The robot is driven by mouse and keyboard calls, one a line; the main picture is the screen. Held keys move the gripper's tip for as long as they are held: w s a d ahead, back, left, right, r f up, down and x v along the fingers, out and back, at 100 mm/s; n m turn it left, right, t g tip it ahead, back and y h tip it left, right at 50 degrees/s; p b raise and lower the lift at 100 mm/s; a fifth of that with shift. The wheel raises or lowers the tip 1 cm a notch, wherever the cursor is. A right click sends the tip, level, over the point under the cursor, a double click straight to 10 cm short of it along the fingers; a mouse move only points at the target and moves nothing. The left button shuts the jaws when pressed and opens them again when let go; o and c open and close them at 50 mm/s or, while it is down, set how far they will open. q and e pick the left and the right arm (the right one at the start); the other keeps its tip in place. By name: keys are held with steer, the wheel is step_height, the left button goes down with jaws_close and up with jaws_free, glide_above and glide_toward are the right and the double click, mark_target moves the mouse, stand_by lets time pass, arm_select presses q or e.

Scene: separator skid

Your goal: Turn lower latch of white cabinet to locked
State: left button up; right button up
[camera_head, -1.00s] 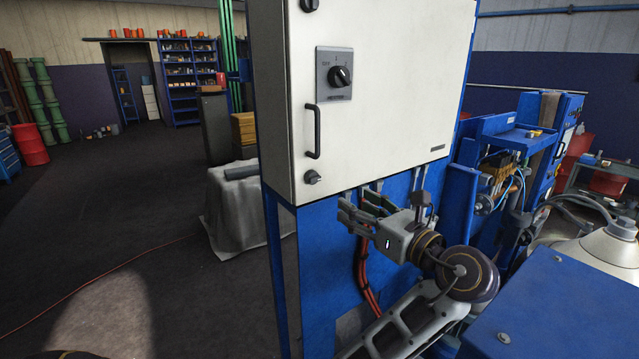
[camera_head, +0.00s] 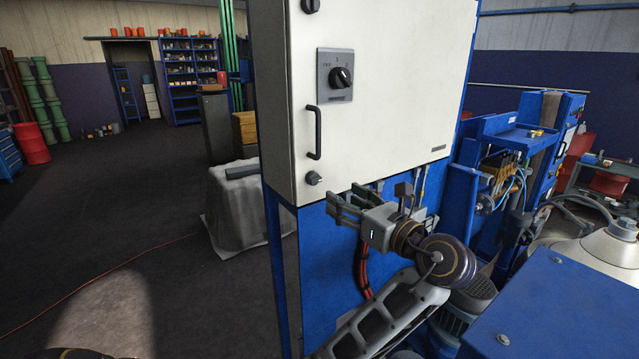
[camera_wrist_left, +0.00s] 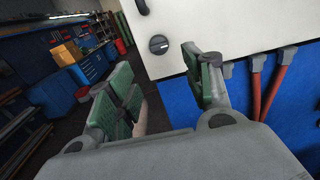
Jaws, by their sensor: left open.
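The white cabinet (camera_head: 390,95) stands in front of me. Its lower latch (camera_head: 314,178) is a small round grey knob near the bottom left corner of the door. In the left wrist view the latch (camera_wrist_left: 158,44) shows as a dark disc with a lighter bar across it, beyond and between the fingers. My left gripper (camera_head: 343,201) is open and empty, just below the cabinet's bottom edge and to the right of the latch, apart from it. Its green-padded fingers show in the left wrist view (camera_wrist_left: 165,90). My right gripper is not in view.
A black door handle (camera_head: 314,132) sits above the latch, with a rotary switch (camera_head: 341,77) higher up. An upper latch (camera_head: 310,5) is at the top edge. Red cables (camera_head: 362,270) run down the blue panel (camera_head: 320,260) below. Open floor lies to the left.

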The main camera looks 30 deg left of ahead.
mark_target(317, 183)
arm_select(q)
steer(key=p+x, duration=0.2)
steer(key=x, duration=0.8)
steer(key=shift+w+a, duration=0.1)
steer(key=shift+a, duration=0.05)
steer(key=shift+c, duration=0.3)
steer(key=c, duration=0.9)
